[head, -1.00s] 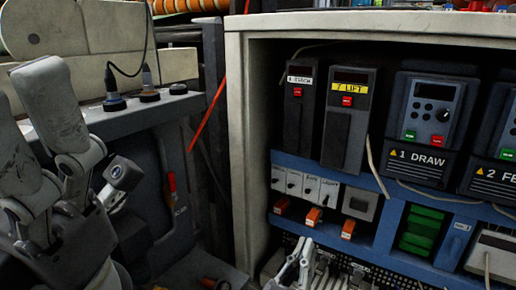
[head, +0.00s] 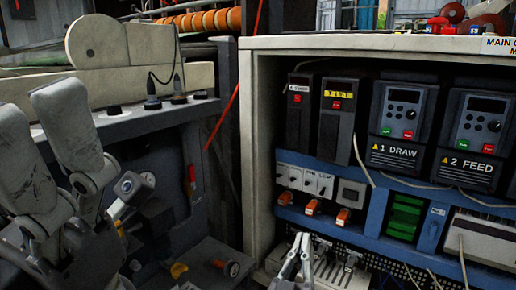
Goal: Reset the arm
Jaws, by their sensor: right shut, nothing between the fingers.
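My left gripper (head: 40,130) is large at the left edge, in front of a grey machine panel. Its two grey fingers stand apart with a gap between them and nothing visible in it. My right gripper (head: 299,250) shows at the bottom centre, in front of the lower part of an open cabinet (head: 247,150). Its pale fingers are shut and empty. Whether it touches anything there cannot be told. The rest of both arms is mostly out of view.
The cabinet holds dark drive units, including 1 DRAW (head: 401,110) and 2 FEED (head: 480,135). Orange switches (head: 312,207) sit on a blue rail. The grey panel (head: 170,118) has black knobs and a red-handled tool (head: 191,175). An orange roller (head: 205,20) lies behind.

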